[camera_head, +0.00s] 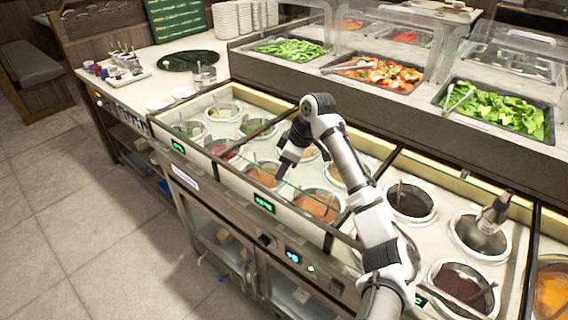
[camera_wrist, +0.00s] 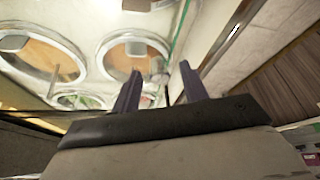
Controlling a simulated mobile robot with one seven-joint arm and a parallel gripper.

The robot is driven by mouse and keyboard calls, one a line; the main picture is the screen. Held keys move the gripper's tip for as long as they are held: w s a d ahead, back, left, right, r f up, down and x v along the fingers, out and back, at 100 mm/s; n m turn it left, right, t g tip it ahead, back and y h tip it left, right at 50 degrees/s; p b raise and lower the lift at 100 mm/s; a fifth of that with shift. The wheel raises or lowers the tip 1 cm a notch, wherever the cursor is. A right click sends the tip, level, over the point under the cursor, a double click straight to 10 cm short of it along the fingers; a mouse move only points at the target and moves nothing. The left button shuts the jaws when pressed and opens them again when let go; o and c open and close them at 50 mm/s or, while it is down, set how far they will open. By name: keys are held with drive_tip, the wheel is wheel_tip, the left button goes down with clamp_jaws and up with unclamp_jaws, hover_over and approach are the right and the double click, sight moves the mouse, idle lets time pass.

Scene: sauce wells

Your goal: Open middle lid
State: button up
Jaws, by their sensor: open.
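The middle lid (camera_head: 300,212) looks like a clear glass panel over the middle section of the counter, with a thin greenish edge near the front. It appears to lie over the wells, but the clear glass makes its exact position hard to tell. My gripper (camera_head: 282,178) is over the front of this section, pointing down, close to the glass. In the wrist view my gripper (camera_wrist: 160,68) is open with nothing between its two dark fingers. A greenish glass edge (camera_wrist: 181,32) runs near the fingertips; I cannot tell whether they touch it.
Round wells with orange sauce (camera_head: 317,205) lie below the section, with ladles in them. Dark sauce wells (camera_head: 411,201) are to the right. A raised salad bar with clear guards (camera_head: 350,105) stands behind. The tiled floor (camera_head: 90,220) at left is clear.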

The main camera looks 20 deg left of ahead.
drive_tip(key=shift+f, duration=0.15)
drive_tip(key=shift+c, duration=0.4)
clamp_jaws()
